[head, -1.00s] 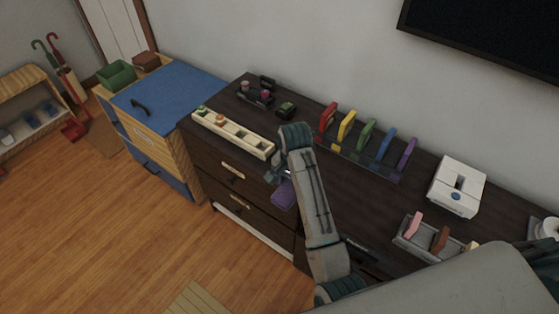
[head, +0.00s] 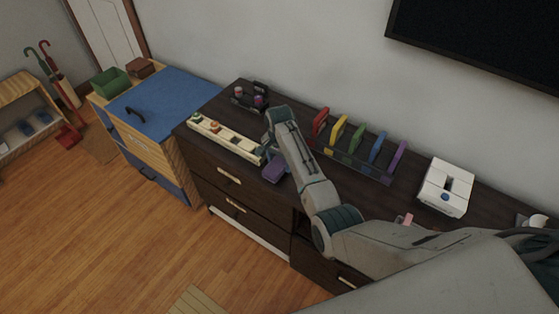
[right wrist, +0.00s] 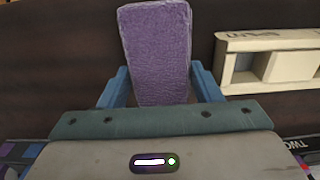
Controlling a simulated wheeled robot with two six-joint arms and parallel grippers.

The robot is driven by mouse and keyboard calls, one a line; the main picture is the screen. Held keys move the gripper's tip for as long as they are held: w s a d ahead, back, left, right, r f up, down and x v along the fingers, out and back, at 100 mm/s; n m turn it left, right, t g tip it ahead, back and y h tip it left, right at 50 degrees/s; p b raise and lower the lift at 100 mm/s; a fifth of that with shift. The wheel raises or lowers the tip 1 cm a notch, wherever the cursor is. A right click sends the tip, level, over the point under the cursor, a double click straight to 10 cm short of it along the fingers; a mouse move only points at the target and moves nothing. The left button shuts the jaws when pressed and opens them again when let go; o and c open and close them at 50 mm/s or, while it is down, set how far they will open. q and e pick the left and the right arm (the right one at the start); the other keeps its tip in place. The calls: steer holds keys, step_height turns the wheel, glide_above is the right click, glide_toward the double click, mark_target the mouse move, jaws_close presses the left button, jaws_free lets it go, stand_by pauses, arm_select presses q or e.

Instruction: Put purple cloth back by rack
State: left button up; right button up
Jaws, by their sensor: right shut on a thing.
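The purple cloth (head: 274,171) is a small flat, stiff-looking rectangle. My right gripper (head: 268,152) is shut on it near the front edge of the dark dresser top, beside the right end of the cream tray. In the right wrist view the cloth (right wrist: 155,45) stands out between the two blue fingers of the gripper (right wrist: 157,84). The rack (head: 350,172) stands on the dresser to the right of my gripper. It holds upright red, yellow, green, blue and purple pieces in a row. My left gripper is not in view.
The cream compartment tray (head: 226,138) lies along the dresser's front left edge. A small dark holder (head: 250,100) stands behind it. A white box (head: 445,187) stands right of the rack. A blue-topped cabinet (head: 165,103) adjoins the dresser's left side. My right forearm crosses the dresser front.

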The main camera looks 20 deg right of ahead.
mark_target(279, 162)
steer(key=shift+f, duration=0.4)
steer(key=shift+f, duration=0.1)
steer(key=o, duration=0.9)
steer(key=shift+r+b, duration=1.2)
steer(key=shift+r, duration=4.95)
